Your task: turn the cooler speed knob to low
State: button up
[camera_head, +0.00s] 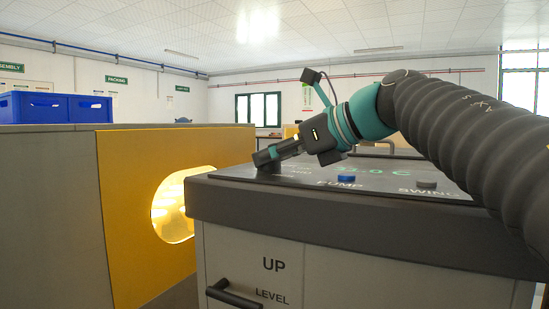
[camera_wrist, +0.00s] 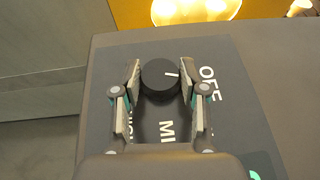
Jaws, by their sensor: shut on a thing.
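The cooler speed knob (camera_wrist: 158,84) is a dark round knob on the cooler's top panel, seen in the wrist view. A short white pointer line on it points to the right, towards the side with the OFF lettering. My gripper (camera_wrist: 160,73) is shut on the knob, one finger on each side. In the head view my gripper (camera_head: 266,158) reaches down to the left end of the panel (camera_head: 380,188) and mostly hides the knob. The letters "MI" show below the knob in the wrist view; other lettering is partly covered by the fingers.
The panel also carries a blue pump button (camera_head: 346,178) and a dark swing button (camera_head: 426,184). A black handle (camera_head: 232,294) sits on the cooler's front. A yellow panel (camera_head: 130,190) with a glowing round opening stands to the left. Blue crates (camera_head: 35,107) lie behind it.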

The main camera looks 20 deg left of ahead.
jog(key=shift+s+a+r+m+t+h+p, duration=0.1)
jog(key=shift+s+m+t+h+p, duration=0.05)
jog(key=shift+m+t, duration=0.35)
jog(key=shift+s+r+m+t+h+p, duration=0.15)
jog(key=shift+m+t, duration=0.25)
jog(key=shift+t, duration=0.2)
jog(key=shift+f+m+t+h, duration=0.2)
jog(key=shift+m+t+h, duration=0.6)
jog(key=shift+m+t, duration=0.8)
jog(key=shift+m+t+h, duration=0.3)
jog(key=shift+m+t, duration=0.1)
jog(key=o, duration=1.1)
jog(key=shift+o, duration=0.2)
jog(key=v, duration=1.2)
